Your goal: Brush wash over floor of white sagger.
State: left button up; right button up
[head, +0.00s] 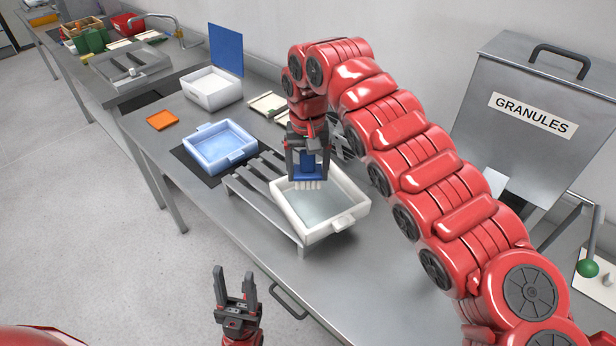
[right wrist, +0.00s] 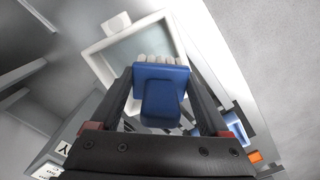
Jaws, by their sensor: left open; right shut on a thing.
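The white sagger (head: 347,228) stands on a slatted metal rack at the middle of the bench; it also shows in the right wrist view (right wrist: 108,47). Its floor has a pale grey-green look. My right gripper (head: 307,170) is shut on a blue-handled brush (head: 308,160) and holds it over the back left part of the sagger. The brush's pale bristles point down into the sagger; I cannot tell whether they touch the floor. The brush fills the middle of the right wrist view (right wrist: 160,88). My left gripper (head: 235,290) is open and empty, in front of the bench edge.
A blue tray (head: 221,146) sits on a dark mat left of the rack (head: 262,205). A grey GRANULES bin (head: 535,110) stands at right. The bench front is clear.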

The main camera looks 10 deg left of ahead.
aim_at(308, 172)
jog(key=shift+r, duration=0.6)
jog(key=shift+r+p, duration=0.95)
jog(key=shift+r, duration=0.55)
jog(key=shift+s+f, duration=0.1)
